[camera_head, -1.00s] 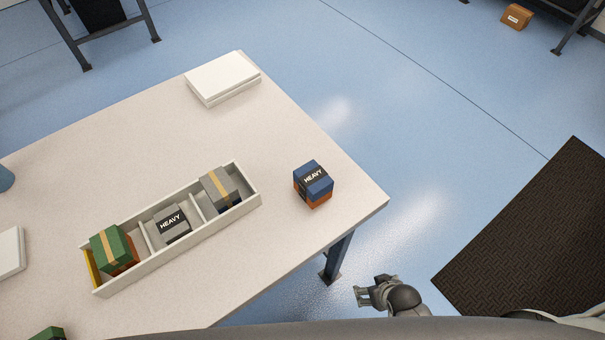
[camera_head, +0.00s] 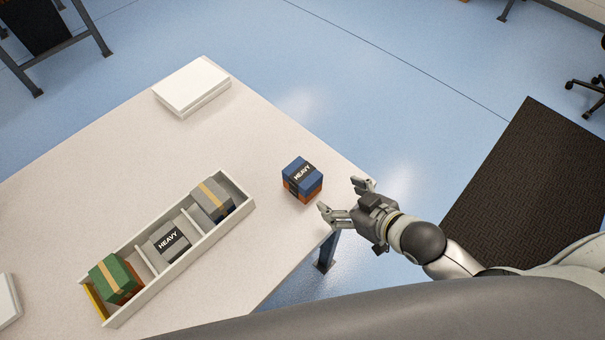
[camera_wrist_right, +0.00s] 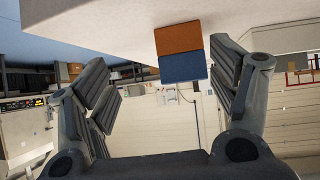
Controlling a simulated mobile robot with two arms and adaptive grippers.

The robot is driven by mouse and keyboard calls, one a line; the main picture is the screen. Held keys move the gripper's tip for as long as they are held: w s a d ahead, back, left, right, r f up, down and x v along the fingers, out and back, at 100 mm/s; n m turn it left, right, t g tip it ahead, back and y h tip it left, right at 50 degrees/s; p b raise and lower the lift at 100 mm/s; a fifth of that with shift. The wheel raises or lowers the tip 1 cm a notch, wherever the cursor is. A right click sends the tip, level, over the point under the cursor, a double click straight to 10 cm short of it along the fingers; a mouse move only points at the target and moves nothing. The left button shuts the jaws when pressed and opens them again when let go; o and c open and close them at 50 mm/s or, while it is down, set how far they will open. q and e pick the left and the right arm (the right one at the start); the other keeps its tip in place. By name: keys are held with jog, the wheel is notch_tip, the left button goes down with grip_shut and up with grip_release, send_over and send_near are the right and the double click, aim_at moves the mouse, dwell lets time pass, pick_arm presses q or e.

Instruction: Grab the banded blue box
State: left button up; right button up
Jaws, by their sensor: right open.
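The blue box (camera_head: 296,168) has an orange lower part and a black band reading HEAVY. It stands alone on the table near its right corner. In the right wrist view the box (camera_wrist_right: 182,67) shows blue and orange faces between the spread fingers, beyond their tips; its band is not visible there. My right gripper (camera_head: 342,196) is open and empty at the table's right edge, just right of the box and apart from it. My left gripper is not in view.
A white divided tray (camera_head: 232,216) left of the box holds a green box (camera_head: 113,277), a grey HEAVY box (camera_head: 168,243) and a grey tan-banded box (camera_head: 211,199). A white flat case (camera_head: 191,85) lies at the back. The table around the blue box is clear.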

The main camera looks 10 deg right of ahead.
aim_at(304, 174)
jog(key=w+a+y, duration=0.1)
jog(key=w+a+r+n, duration=0.1)
jog(key=w+a, duration=0.1)
jog(key=w+a+t+y, duration=0.1)
jog(key=shift+w+a+r+y+p, duration=0.3)
jog(key=shift+w+r, duration=0.1)
jog(key=shift+w+a, duration=0.2)
jog(key=shift+w, duration=0.15)
jog(key=shift+p+x, duration=0.6)
jog(key=shift+x, duration=1.75)
jog(key=shift+s+f, duration=0.1)
jog(key=shift+s, duration=0.05)
jog(key=shift+c, duration=0.2)
jog(key=c, duration=1.3)
